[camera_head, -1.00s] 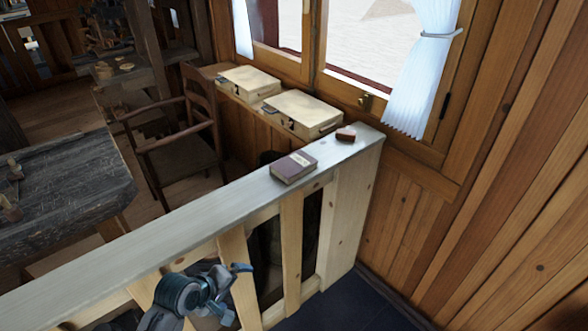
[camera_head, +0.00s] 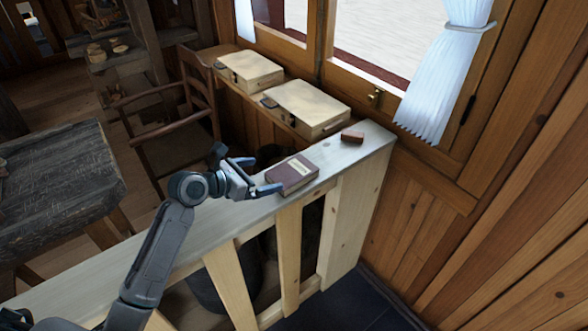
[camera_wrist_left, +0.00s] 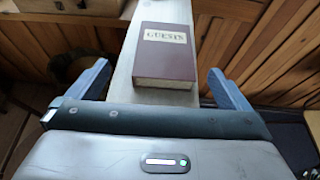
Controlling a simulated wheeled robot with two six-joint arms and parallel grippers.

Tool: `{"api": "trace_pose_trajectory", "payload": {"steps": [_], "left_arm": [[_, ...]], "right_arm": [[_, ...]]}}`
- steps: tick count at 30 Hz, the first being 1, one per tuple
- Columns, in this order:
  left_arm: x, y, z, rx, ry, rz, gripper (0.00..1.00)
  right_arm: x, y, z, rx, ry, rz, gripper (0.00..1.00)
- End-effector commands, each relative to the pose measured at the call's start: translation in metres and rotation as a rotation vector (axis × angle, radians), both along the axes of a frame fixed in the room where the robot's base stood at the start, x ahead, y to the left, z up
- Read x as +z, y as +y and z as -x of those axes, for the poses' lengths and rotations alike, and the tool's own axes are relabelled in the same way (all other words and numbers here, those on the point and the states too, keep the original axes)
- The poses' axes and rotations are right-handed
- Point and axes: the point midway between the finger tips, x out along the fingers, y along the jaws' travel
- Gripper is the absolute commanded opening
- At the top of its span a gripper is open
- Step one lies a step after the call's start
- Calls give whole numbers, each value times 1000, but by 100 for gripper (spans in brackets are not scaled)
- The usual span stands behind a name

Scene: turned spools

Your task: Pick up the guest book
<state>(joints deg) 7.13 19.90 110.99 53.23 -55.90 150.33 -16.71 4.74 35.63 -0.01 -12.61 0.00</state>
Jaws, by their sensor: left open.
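The guest book (camera_head: 292,174) is a dark maroon book with a pale label, lying flat on the top rail of the wooden railing. In the left wrist view the book (camera_wrist_left: 166,52) shows its label "GUESTS". My left gripper (camera_head: 262,176) is open just left of the book in the head view. In the left wrist view its two fingers (camera_wrist_left: 158,82) stand apart, one on each side of the book's near end, with gaps between them and the book. My right gripper is not in view.
A small reddish-brown block (camera_head: 352,137) sits on the railing (camera_head: 372,145) beyond the book. Two pale cases (camera_head: 305,107) lie on the ledge under the window. A wooden chair (camera_head: 180,140) and a dark table (camera_head: 60,180) stand left of the railing.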

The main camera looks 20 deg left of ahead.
Motion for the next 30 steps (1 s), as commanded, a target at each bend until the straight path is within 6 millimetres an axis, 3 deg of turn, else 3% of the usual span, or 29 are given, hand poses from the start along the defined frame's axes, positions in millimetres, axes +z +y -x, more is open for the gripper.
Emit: {"api": "trace_pose_trajectory", "payload": {"steps": [8,22,30], "left_arm": [[-14,-22,-30,0,0,2,100],[-38,-54,-64,0,0,0,100],[-43,-57,-69,-1,-1,-3,100]], "right_arm": [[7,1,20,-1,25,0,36],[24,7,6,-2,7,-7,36],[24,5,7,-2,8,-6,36]]}}
